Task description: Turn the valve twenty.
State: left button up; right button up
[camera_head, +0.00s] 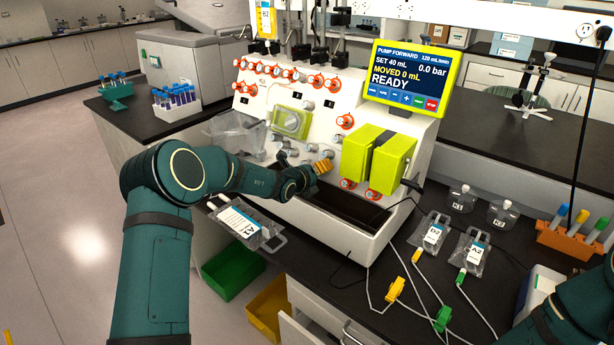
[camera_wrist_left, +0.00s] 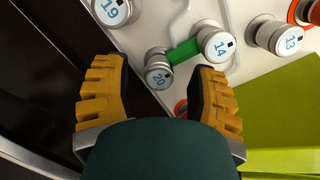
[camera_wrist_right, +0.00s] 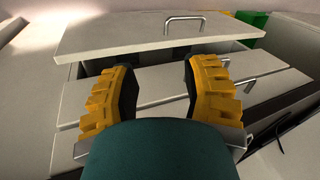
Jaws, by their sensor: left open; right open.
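Valve twenty (camera_wrist_left: 159,76), a small grey knob with a white face marked 20, sits on the white panel in the left wrist view. It lies between the two yellow fingers of my left gripper (camera_wrist_left: 155,68), which is open, with a gap on both sides. A green piece (camera_wrist_left: 185,53) runs from behind it to valve 14 (camera_wrist_left: 214,45). In the head view my left gripper (camera_head: 320,167) is at the lower panel and valve twenty cannot be made out. My right gripper (camera_wrist_right: 157,65) is open and empty in the right wrist view, above grey drawers.
Valve 19 (camera_wrist_left: 112,10) and valve 13 (camera_wrist_left: 276,37) are nearby knobs. A lime-green block (camera_head: 377,160) juts out right of my left gripper. The screen (camera_head: 408,80) reads READY, MOVED 0 mL. Bags and tubing lie on the black bench at right. A grey drawer front (camera_wrist_right: 155,37) is before my right gripper.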

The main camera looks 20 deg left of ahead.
pick_arm(q)
jog(key=v, duration=1.1)
jog(key=shift+r, duration=0.1)
